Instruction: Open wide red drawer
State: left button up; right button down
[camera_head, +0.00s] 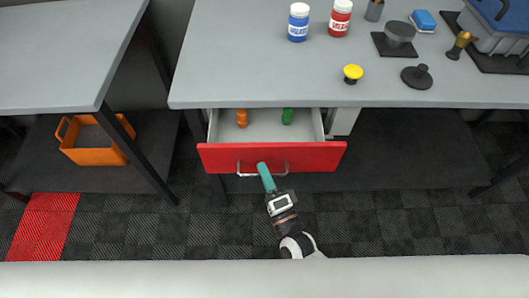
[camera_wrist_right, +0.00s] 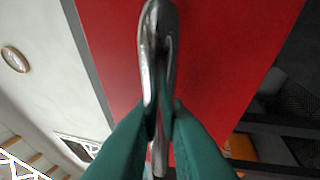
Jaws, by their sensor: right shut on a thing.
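The wide red drawer (camera_head: 300,157) is pulled out from under the grey workbench, and its inside shows. An orange item (camera_head: 242,118) and a green item (camera_head: 287,116) stand inside it. My right gripper (camera_head: 264,172) is at the silver handle (camera_head: 247,174) on the drawer front. In the right wrist view, its teal fingers (camera_wrist_right: 162,120) are shut on the handle (camera_wrist_right: 158,50), with the red front (camera_wrist_right: 220,50) behind. My left gripper is not in view.
The workbench top (camera_head: 250,70) holds a blue-and-white bottle (camera_head: 298,22), a red-and-white bottle (camera_head: 340,18), a yellow button (camera_head: 352,73) and several dark items at right. An orange crate (camera_head: 92,145) sits on the lower shelf at left. The checkered floor before the drawer looks clear.

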jog(key=s+p, duration=0.1)
jog(key=s, duration=1)
jog(key=shift+s, duration=0.3)
jog(key=c, duration=1.5)
grip_release()
jog(key=shift+o, duration=0.2)
jog(key=b+v, duration=0.2)
jog(key=v, duration=1)
